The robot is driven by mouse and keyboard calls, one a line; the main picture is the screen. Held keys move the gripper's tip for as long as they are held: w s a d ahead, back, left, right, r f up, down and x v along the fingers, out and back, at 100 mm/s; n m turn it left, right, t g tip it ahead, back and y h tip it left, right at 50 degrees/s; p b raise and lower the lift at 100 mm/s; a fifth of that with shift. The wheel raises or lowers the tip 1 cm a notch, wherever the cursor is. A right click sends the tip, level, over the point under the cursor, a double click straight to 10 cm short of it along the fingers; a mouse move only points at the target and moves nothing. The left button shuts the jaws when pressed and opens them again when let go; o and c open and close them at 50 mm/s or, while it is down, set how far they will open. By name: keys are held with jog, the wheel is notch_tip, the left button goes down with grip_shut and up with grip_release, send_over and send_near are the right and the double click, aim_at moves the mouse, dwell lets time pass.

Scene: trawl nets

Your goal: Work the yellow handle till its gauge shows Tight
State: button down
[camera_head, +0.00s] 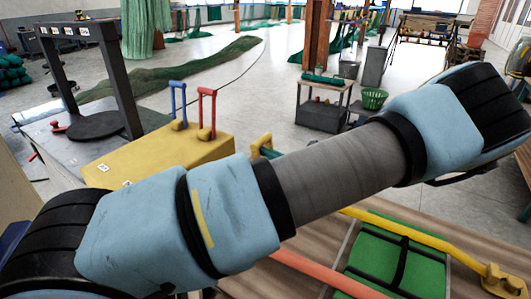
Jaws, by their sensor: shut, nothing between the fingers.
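My arm crosses the whole picture and hides much of the near workspace. My gripper is not visible. A long yellow bar (410,235), which looks like the yellow handle, runs from behind my forearm to the lower right. Its right end has a yellow fitting (497,277) with a dark centre. Its left end is hidden by my arm. I cannot make out a gauge or its reading in this view.
An orange-red bar (325,275) and a green panel with black straps (395,258) lie on the wooden bench near the yellow bar. A yellow box (150,155) with a blue lever (178,105) and a red lever (206,113) stands at left. Open floor lies beyond.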

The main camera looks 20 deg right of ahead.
jog(key=shift+r, duration=0.1)
jog(key=b+v, duration=0.3)
jog(key=v, duration=0.8)
jog(key=shift+b, duration=0.3)
dwell(0.9)
jog(key=w+a+f+n+g+h, duration=0.1)
jog(key=a+f+n+g+h, duration=0.1)
jog(key=a+n+g, duration=0.6)
jog(key=w+a+f+n+g+h, duration=0.1)
jog(key=w+a+n+g, duration=0.3)
jog(key=a, duration=0.8)
jog(key=s+a+r+n+h, duration=0.3)
jog(key=a+n+h, duration=0.2)
jog(key=a+n, duration=0.1)
jog(key=s+a+r+n+h, duration=0.3)
jog(key=a+r+n+h, duration=0.1)
jog(key=n, duration=0.4)
jog(key=shift+a+g+h, duration=0.3)
jog(key=shift+a+h, duration=0.2)
jog(key=shift+a, duration=0.5)
